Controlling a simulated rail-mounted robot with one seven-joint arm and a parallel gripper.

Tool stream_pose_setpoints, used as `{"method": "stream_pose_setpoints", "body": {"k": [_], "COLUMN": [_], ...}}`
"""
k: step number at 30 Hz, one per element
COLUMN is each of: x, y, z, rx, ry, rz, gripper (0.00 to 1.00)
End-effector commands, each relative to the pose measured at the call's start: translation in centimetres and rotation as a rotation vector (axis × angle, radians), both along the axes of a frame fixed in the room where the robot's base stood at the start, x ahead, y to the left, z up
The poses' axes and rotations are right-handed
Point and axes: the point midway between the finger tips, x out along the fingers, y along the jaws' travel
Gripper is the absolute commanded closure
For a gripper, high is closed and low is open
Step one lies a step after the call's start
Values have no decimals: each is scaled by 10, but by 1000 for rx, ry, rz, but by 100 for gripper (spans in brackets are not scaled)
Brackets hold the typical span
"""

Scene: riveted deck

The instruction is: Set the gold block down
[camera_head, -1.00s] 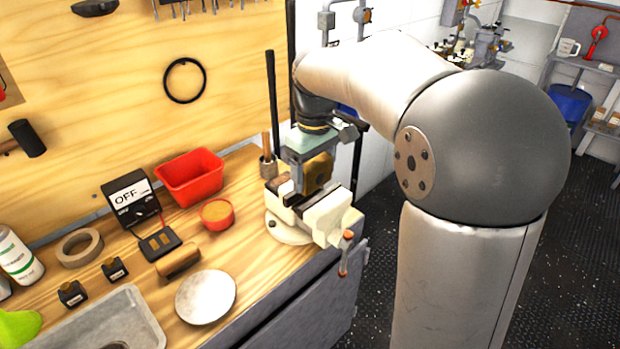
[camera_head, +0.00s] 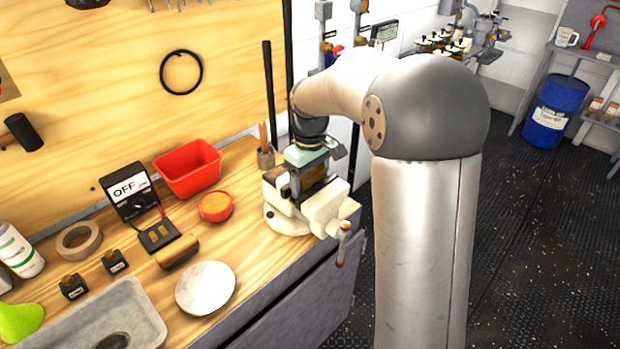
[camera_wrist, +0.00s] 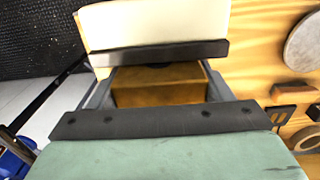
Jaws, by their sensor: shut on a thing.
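The gold block (camera_wrist: 158,84) is held between the grey fingers of my gripper (camera_wrist: 158,92) in the wrist view. In the head view my gripper (camera_head: 309,178) points down at the cream bench vise (camera_head: 325,206), with the block (camera_head: 314,176) dark and partly hidden under the green-grey hand. The block is at the vise's jaws. In the wrist view a cream vise part with a dark jaw face (camera_wrist: 165,52) lies just beyond the block. I cannot tell whether the block touches the vise or what is under it.
On the wooden bench stand a red bin (camera_head: 188,169), a small red bowl (camera_head: 215,206), a round pale plate (camera_head: 206,288), an OFF meter (camera_head: 131,191) and a tool cup (camera_head: 266,158) close behind the vise. The vise handle (camera_head: 342,240) sticks out past the bench edge.

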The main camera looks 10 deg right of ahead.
Motion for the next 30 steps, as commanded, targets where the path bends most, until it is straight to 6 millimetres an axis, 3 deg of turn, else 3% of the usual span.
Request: {"method": "stream_pose_setpoints", "body": {"k": [3,4,6,17,20,30], "x": [0,0,0,0,1,1], "y": [0,0,0,0,0,0], "z": [-4,-3,-3,4,17,89], "rx": [1,0,0,0,-1,0], "ry": [-1,0,0,-2,-5,-4], "rz": [0,0,0,0,0,1], "gripper": [64,19,6,6,6,6]}}
